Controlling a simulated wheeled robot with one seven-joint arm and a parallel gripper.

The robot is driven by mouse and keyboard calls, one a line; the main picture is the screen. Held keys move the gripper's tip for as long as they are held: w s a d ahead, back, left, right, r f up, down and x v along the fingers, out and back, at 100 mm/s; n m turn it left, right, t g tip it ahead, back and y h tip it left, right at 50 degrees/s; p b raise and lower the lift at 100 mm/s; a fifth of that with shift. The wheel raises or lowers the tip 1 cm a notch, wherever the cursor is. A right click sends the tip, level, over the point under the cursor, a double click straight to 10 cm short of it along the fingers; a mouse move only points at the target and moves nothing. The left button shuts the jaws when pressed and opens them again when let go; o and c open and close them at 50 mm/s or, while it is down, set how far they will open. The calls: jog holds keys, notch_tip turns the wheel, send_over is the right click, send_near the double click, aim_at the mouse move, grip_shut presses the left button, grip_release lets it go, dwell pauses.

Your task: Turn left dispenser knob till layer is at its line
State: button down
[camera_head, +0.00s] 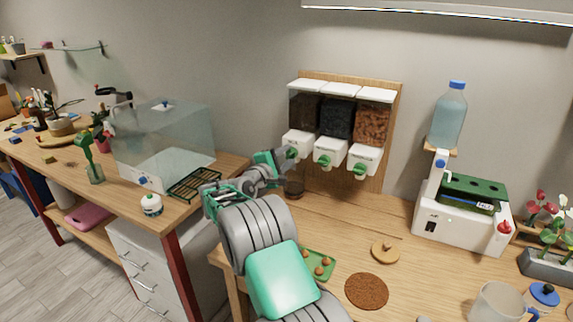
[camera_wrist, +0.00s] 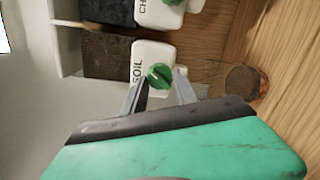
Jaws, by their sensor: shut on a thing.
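The left dispenser (camera_head: 298,142) is the leftmost of three on a wooden wall board. It has a dark brown fill and a white front, lettered SOIL in the wrist view (camera_wrist: 150,52). Its green knob (camera_wrist: 160,76) sits between the two grey fingertips of my gripper (camera_wrist: 160,88), which is shut on it. In the head view my gripper (camera_head: 287,155) reaches the knob from the left and partly covers it. A small clear jar (camera_head: 294,188) with dark brown material stands below the dispenser; it also shows in the wrist view (camera_wrist: 242,82). I cannot make out its line.
The middle dispenser (camera_head: 330,150) and right dispenser (camera_head: 364,157) hang close beside. A green tray (camera_head: 320,264), a cork disc (camera_head: 385,251) and a brown round mat (camera_head: 366,291) lie on the table. A glass tank (camera_head: 165,140) stands at left, a white machine (camera_head: 455,230) at right.

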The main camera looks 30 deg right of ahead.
jog(key=m+b, duration=0.3)
jog(key=shift+f+m, duration=0.2)
jog(key=shift+m, duration=0.1)
jog(key=m+b, duration=0.4)
jog(key=shift+s+d+t+y+b, duration=0.1)
jog(key=shift+t+y+b, duration=0.2)
jog(key=shift+y+b, duration=0.1)
jog(key=m+b, duration=0.4)
jog(key=shift+t+b, duration=0.3)
jog(key=shift+b, duration=0.1)
jog(key=m+b, duration=0.3)
jog(key=b, duration=0.1)
jog(key=shift+s+m+t, duration=0.1)
jog(key=shift+m+t, duration=0.2)
jog(key=m+b, duration=0.6)
jog(key=b, duration=0.1)
jog(key=shift+s+d+m+t, duration=0.1)
jog(key=shift+m+t, duration=0.2)
jog(key=shift+m, duration=0.1)
jog(key=m+b, duration=0.3)
jog(key=shift+r+m+t+b, duration=0.2)
jog(key=shift+m+t+b, duration=0.1)
jog(key=shift+m+b, duration=0.6)
